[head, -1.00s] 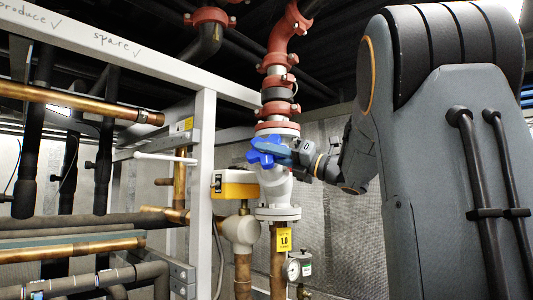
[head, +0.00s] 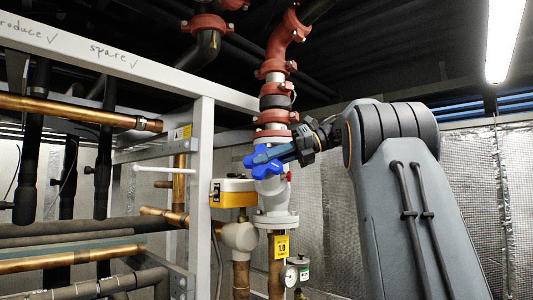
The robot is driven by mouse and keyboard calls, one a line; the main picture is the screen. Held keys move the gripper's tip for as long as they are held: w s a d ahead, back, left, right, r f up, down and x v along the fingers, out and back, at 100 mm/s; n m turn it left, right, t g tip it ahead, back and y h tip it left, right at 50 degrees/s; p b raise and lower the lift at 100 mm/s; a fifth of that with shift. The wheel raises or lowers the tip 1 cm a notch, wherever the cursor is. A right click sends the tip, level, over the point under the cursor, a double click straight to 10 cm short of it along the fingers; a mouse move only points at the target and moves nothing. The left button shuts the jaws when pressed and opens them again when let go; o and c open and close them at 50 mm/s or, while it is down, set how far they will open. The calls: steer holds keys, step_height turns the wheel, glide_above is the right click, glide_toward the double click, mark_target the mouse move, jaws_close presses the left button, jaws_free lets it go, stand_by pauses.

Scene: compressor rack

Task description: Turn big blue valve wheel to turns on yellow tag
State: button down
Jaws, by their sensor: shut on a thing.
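The big blue valve wheel (head: 263,161) is a lobed handwheel on the white valve body (head: 273,194), in the middle of the head view. My gripper (head: 287,153) reaches in from the right and is shut on the wheel's right side. Its fingers hide part of the rim. The yellow tag (head: 281,246) hangs below the valve on the copper pipe and reads "1.0"; its smaller print is too small to read.
A yellow and white box (head: 232,191) sits just left of the valve. A round gauge (head: 289,275) stands low by the tag. A white frame post (head: 202,190) and copper pipes (head: 75,262) fill the left. Red-coupled pipe (head: 276,70) rises above the valve.

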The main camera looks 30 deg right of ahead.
steer(key=shift+r+n+g+h+p, duration=0.1)
steer(key=shift+n+g+h+p, duration=0.45)
steer(key=shift+g+p, duration=0.55)
steer(key=shift+g, duration=0.5)
steer(key=c, duration=1.9)
jaws_free()
steer(key=shift+t, duration=0.3)
